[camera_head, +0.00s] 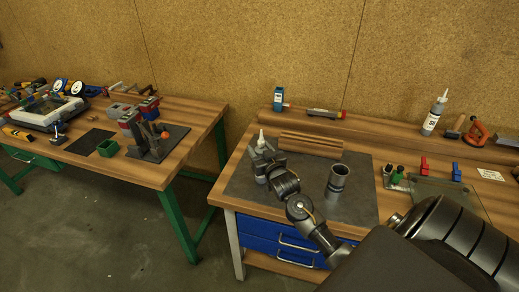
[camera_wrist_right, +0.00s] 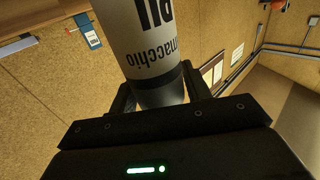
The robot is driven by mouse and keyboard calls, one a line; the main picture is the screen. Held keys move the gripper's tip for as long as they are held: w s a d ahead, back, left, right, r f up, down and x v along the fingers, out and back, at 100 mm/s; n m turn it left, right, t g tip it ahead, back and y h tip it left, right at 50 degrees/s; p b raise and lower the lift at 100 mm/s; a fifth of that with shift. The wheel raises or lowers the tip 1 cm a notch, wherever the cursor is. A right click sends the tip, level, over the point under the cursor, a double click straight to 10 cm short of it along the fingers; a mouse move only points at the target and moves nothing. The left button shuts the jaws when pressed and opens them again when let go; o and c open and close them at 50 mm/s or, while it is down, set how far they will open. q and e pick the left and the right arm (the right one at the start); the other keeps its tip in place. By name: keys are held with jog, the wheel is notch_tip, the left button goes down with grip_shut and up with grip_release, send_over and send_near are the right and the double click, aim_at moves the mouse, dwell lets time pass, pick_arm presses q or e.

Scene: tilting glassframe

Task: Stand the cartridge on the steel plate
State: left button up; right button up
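The cartridge (camera_head: 261,145) has a white pointed nozzle and stands roughly upright in my right gripper (camera_head: 263,158) in the head view. In the right wrist view its pale, printed body (camera_wrist_right: 152,40) with a dark band sits between the fingers of my right gripper (camera_wrist_right: 155,92), which is shut on it. The dark grey plate (camera_head: 300,190), which looks like the steel plate, lies on the right bench below. The cartridge is over its left part. The arm hides much of the lower body, so I cannot tell whether its base touches the plate. My left gripper is out of view.
A grey metal cup (camera_head: 338,182) stands on the plate, right of the gripper. A ribbed wooden block (camera_head: 310,144) lies behind. A white bottle (camera_head: 435,116) and red clamps (camera_head: 424,166) are farther right.

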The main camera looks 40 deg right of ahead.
jog(key=shift+o, duration=1.4)
jog(key=shift+r, duration=0.15)
jog(key=shift+s+a, duration=0.1)
jog(key=shift+s, duration=0.2)
jog(key=b+v, duration=0.2)
jog(key=v, duration=0.9)
jog(key=shift+s, duration=0.2)
jog(key=shift+a, duration=0.1)
